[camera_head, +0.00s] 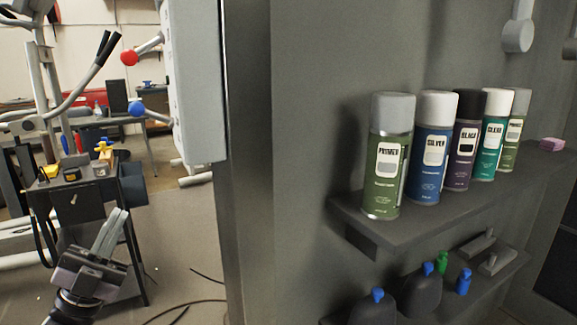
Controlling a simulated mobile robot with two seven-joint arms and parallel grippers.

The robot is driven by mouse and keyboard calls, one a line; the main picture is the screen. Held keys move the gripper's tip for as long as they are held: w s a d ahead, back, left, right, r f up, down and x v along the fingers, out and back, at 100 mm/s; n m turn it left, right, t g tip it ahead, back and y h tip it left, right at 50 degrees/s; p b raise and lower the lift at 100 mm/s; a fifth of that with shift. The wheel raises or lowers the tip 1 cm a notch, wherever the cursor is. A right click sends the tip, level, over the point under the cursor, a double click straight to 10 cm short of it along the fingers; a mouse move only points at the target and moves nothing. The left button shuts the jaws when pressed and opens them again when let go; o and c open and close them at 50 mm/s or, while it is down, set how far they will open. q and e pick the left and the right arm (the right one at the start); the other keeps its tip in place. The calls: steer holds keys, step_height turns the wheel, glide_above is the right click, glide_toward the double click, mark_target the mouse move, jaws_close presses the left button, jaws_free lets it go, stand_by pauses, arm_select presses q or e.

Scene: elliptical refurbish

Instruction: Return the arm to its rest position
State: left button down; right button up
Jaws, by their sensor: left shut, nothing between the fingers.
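My left gripper (110,232) shows at the lower left, its arm coming up from the bottom edge. Its two pale fingers point up and lie close together, shut with nothing between them. It is held out in front of a dark tool cart, apart from the shelves on the right. My right gripper is not in view.
A grey wall panel fills the middle. Its upper shelf (400,232) holds several spray cans, among them a green primer can (387,160). A lower shelf bears dark bottles with blue caps (377,294). A dark tool cart (85,195) stands at left; cables (185,308) lie on the floor.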

arm_select(q)
steer(key=s+d+f+n+g+y+p, duration=0.1)
steer(key=d+f+n+y+p, duration=0.1)
steer(key=f+n+y, duration=0.6)
steer(key=s+d+f+n+g+y+p, duration=0.1)
steer(key=s+d+f+n+y+p, duration=0.1)
steer(key=f+n+y, duration=0.6)
steer(key=s+d+f+n+g+p, duration=0.2)
steer(key=s+d+f+g, duration=0.3)
steer(key=s+f, duration=1.2)
steer(key=g, duration=0.4)
steer(key=shift+f+n+y, duration=0.15)
steer(key=shift+n+y, duration=0.15)
steer(key=shift+n, duration=0.1)
